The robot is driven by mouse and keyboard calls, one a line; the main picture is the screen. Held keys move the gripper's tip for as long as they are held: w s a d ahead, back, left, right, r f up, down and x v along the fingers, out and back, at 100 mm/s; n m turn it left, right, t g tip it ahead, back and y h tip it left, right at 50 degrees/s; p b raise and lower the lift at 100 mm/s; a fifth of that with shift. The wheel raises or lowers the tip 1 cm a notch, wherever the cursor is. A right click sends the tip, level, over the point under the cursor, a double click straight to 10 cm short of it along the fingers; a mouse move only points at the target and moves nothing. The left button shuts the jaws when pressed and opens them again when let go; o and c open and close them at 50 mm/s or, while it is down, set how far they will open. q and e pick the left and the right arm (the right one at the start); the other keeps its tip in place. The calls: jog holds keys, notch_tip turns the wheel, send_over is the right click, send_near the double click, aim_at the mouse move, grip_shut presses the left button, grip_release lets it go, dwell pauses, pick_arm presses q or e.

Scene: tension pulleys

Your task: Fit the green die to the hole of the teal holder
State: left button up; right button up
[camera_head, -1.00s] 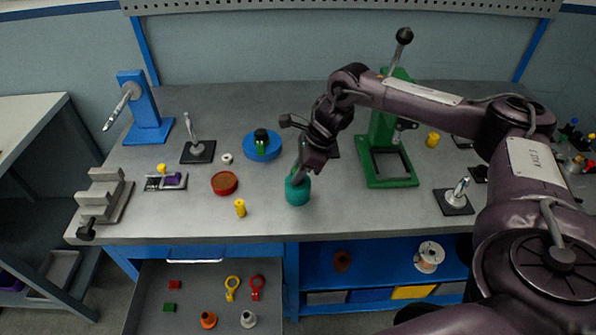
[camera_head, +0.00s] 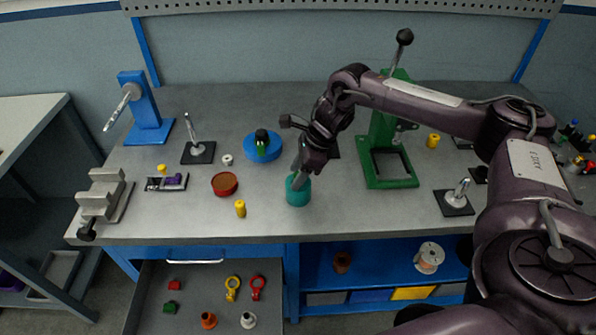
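The teal holder (camera_head: 298,192) is a short round cup standing upright near the front middle of the bench. My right gripper (camera_head: 298,178) points down at its top, with the fingertips at or just inside the rim. The gripper and rim hide the hole, and I cannot tell whether the fingers are open or shut or hold anything. No green die is clearly seen at the holder. A small green piece (camera_head: 171,305) lies in the open drawer, and a green piece with a black top (camera_head: 263,140) is on a blue round base (camera_head: 264,151). My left gripper is out of view.
A grey vise (camera_head: 105,195) is at the far left. The drawer (camera_head: 225,310) below is open.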

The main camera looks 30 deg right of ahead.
jog(key=shift+r+p, duration=1.35)
jog(key=shift+r, duration=0.55)
grip_shut()
jog(key=shift+f+b, duration=0.75)
jog(key=shift+f, duration=0.15)
dwell(0.5)
jog(key=shift+s+f, duration=0.2)
jog(key=shift+s, duration=0.05)
dwell(0.9)
